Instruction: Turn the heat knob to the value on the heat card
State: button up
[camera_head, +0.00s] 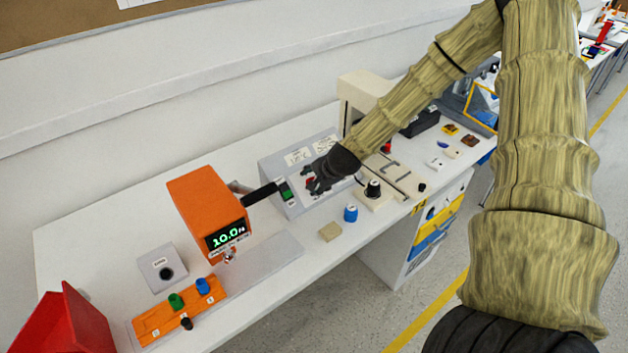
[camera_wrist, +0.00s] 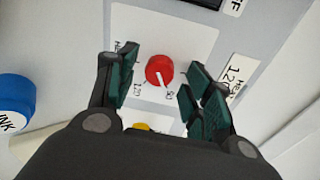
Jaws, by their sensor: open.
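The red heat knob (camera_wrist: 160,71) sits on a white dial plate (camera_wrist: 185,40) on a grey panel. Its white pointer line aims down, close to the "90" mark; "120" is printed at the lower left. The heat card (camera_wrist: 232,75) lies at the right of the knob and reads "HEAT" with a number that looks like 120, partly hidden by a finger. My gripper (camera_wrist: 158,88) is open, with its green-padded fingers on either side of the knob, apart from it. In the head view my gripper (camera_head: 312,184) hangs over the sloped panel (camera_head: 275,168).
An orange box with a "10.0" display (camera_head: 205,205) and its black handle (camera_head: 262,194) stand left of the panel. A yellow button (camera_wrist: 141,126) shows below the red knob.

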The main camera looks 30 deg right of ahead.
jog(key=shift+w+f, duration=0.25)
jog(key=shift+f, duration=0.05)
jog(key=c, duration=1.1)
jog(key=shift+o, duration=0.2)
jog(key=shift+m, duration=0.3)
jog(key=m+b, duration=0.1)
jog(key=m, duration=0.4)
jog(key=shift+f, duration=0.1)
jog(key=m+b, duration=0.1)
jog(key=m, duration=0.4)
jog(key=shift+d+m+y, duration=0.1)
jog(key=shift+m+y, duration=0.3)
jog(key=shift+b, duration=0.3)
